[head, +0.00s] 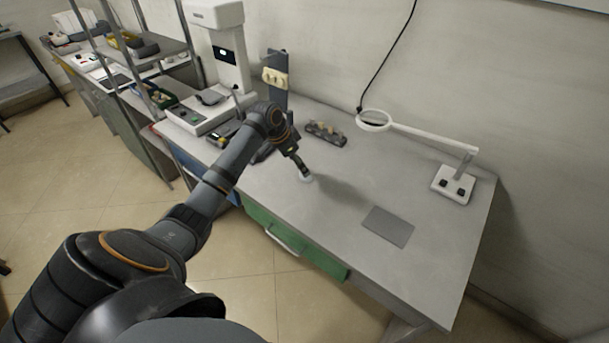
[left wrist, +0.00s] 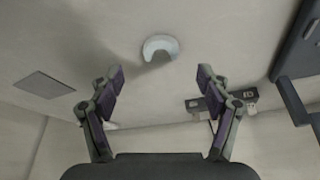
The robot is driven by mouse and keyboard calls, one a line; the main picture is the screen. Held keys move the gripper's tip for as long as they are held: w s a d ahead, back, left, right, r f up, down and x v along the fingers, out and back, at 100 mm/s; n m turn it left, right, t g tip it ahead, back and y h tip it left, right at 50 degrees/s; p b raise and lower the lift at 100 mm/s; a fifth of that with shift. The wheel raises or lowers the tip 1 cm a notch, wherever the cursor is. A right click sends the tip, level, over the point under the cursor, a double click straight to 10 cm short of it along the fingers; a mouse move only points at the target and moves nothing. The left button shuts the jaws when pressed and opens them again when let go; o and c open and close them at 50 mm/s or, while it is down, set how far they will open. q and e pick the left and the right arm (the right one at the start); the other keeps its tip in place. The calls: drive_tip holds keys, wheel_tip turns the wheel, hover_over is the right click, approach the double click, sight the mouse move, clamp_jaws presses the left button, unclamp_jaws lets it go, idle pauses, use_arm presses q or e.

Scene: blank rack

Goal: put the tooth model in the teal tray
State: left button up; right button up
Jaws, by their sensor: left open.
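The tooth model (left wrist: 160,47) is a white horseshoe shape lying on the grey bench top in the left wrist view. In the head view a small white part of it (head: 306,179) shows just below my left gripper (head: 304,170). My left gripper (left wrist: 160,75) is open and empty, its two fingers spread apart. The model appears beyond the fingertips, roughly centred between them, and not held. I cannot make out a teal tray in either view. My right gripper is not in view.
A flat grey pad (head: 388,226) lies on the bench, and it also shows in the left wrist view (left wrist: 42,84). A dark holder (head: 326,134) stands behind the gripper. A magnifier lamp (head: 453,184) stands at the right. A green drawer (head: 318,257) is under the bench front.

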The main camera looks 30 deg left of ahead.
use_arm(q)
drive_tip(key=shift+p+x, duration=0.3)
drive_tip(key=shift+x, duration=2.4)
drive_tip(key=shift+s+a, duration=0.15)
drive_tip(key=shift+c, duration=0.7)
drive_tip(key=c, duration=0.8)
